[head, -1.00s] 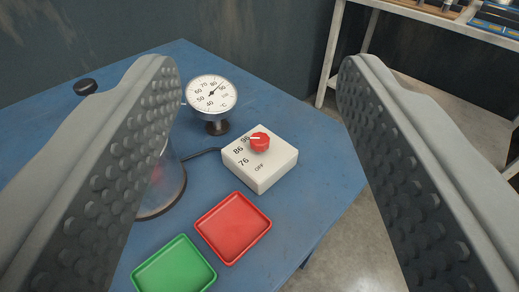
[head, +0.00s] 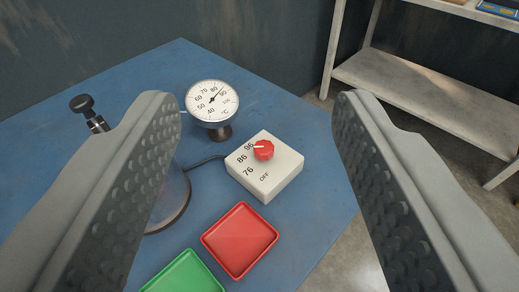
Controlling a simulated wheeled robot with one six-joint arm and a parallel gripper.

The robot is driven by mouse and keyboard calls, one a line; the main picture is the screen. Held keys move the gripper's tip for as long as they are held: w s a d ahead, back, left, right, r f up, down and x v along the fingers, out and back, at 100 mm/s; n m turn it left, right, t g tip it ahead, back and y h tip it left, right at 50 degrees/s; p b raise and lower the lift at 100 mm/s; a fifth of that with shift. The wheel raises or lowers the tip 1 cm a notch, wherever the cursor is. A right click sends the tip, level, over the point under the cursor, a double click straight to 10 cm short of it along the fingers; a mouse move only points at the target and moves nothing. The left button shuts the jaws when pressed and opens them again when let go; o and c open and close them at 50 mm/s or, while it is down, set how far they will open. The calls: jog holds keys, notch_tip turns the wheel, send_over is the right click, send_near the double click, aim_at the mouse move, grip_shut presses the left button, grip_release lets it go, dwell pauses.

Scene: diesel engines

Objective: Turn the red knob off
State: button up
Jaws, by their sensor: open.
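The red knob (head: 264,150) sits on top of a white control box (head: 272,183) on the blue table. The box is marked 76, 86, 96 and OFF. The knob's white pointer is turned toward 96. My gripper (head: 258,110) is open, with one grey studded finger at each side of the view. The knob and box show between the fingers, and nothing is held. I see no contact between the fingers and the knob.
A round dial gauge (head: 212,101) stands behind the box, its needle between 80 and 90. A glass vessel (head: 175,200) is partly hidden by the left finger. Red (head: 240,240) and green (head: 185,274) trays lie in front. A shelf (head: 430,90) stands at the right.

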jog(key=w+f+m+g, duration=0.25)
jog(key=w+g, duration=0.45)
jog(key=w, duration=0.4)
jog(key=m+g, duration=0.4)
jog(key=g, duration=0.5)
send_near(264, 146)
notch_tip(264, 146, down, 9)
jog(key=shift+r, duration=0.2)
jog(key=c, duration=1)
